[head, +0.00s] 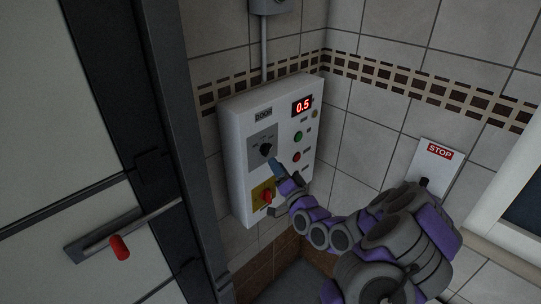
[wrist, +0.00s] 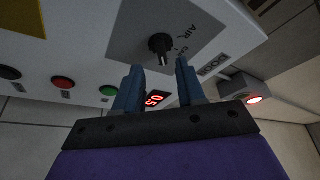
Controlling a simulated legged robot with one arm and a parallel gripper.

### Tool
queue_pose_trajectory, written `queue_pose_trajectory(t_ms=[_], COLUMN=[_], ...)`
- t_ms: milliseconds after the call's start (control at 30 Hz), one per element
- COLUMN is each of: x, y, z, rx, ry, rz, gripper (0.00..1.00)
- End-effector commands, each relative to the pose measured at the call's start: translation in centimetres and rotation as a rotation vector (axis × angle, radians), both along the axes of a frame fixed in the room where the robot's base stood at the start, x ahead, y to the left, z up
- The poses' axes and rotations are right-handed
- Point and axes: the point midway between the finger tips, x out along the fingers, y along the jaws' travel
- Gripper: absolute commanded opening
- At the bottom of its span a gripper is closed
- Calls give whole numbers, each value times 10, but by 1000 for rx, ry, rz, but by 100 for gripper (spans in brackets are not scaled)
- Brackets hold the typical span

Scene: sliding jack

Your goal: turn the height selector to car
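The height selector is a black knob (head: 266,149) on a grey plate (head: 257,139) on the front of a white control box (head: 237,172). In the wrist view the knob (wrist: 160,43) sits just beyond the fingertips, near the label AIR and a second label starting with CA that is partly hidden. Its exact pointing direction is hard to tell. My gripper (head: 275,165) is close to the lower right of the knob in the head view. In the wrist view my gripper (wrist: 160,68) has its two blue fingers apart with nothing between them, the knob roughly in line with the gap.
The box also carries a red display (head: 302,105) reading 0.5, a green button (head: 298,136), a red button (head: 297,157) and a red switch on yellow (head: 264,196). A STOP panel (head: 437,165) is on the right wall.

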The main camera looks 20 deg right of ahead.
Motion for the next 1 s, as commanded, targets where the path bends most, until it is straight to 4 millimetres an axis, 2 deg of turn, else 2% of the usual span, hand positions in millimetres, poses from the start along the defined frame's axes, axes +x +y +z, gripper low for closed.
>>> queue_pose_trajectory(t_ms=[200, 433, 900, 1000], x=[27, 47, 54, 54], y=[2, 2, 2, 2], z=[8, 12, 14, 14], rx=[-3, -4, -1, -1], ry=[-3, 0, -1, -1], rz=[1, -1, -1, -1], gripper=[39, 39, 39, 31])
